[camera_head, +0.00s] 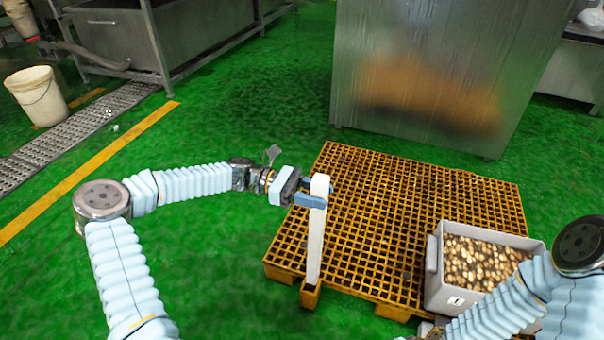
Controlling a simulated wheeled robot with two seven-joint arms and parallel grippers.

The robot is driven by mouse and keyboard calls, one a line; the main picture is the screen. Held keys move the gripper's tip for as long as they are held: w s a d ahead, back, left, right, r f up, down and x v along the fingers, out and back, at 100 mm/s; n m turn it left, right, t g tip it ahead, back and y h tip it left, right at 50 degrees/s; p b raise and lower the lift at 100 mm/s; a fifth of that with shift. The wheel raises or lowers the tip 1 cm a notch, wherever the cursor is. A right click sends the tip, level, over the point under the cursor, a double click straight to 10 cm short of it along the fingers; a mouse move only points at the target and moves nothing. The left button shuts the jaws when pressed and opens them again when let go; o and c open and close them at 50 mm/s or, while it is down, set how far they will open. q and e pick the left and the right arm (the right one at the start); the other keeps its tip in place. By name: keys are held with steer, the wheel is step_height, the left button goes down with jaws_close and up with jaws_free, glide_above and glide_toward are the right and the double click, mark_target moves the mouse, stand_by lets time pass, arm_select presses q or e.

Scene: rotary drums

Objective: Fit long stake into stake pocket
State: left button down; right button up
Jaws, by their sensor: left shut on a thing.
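The long stake (316,235) is a pale, near-white bar standing about upright at the left part of the yellow pallet. My left gripper (320,194) is shut on its upper part, with blue fingers on either side. The stake pocket (311,296) is a small yellow socket at the pallet's near left edge. The stake's lower end meets the pocket's top in this view. I cannot tell how deep it sits inside. My right arm comes in at the lower right, and its gripper cannot be made out.
The yellow grid pallet (390,215) lies on the green floor. A grey crate (433,268) of small brown round items stands on its right side, by my right arm. A large steel cabinet (440,70) stands behind. A white bucket (38,95) is far left. Floor left of the pallet is clear.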

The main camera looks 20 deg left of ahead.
arm_select(q)
steer(key=shift+w+a+r, duration=0.1)
steer(key=shift+w+a, duration=0.35)
steer(key=shift+a, duration=0.05)
arm_select(e)
steer(key=shift+w+a, duration=0.45)
steer(key=shift+w, duration=0.05)
arm_select(q)
steer(key=shift+a+r+p, duration=0.2)
steer(key=shift+r+p, duration=0.1)
steer(key=shift+p, duration=0.2)
step_height(320, 180, down, 6)
steer(key=b, duration=0.2)
arm_select(e)
steer(key=shift+w+d+f, duration=0.1)
steer(key=shift+d+f, duration=0.15)
steer(key=shift+f, duration=0.45)
arm_select(q)
steer(key=shift+p, duration=0.65)
arm_select(e)
steer(key=shift+r, duration=0.9)
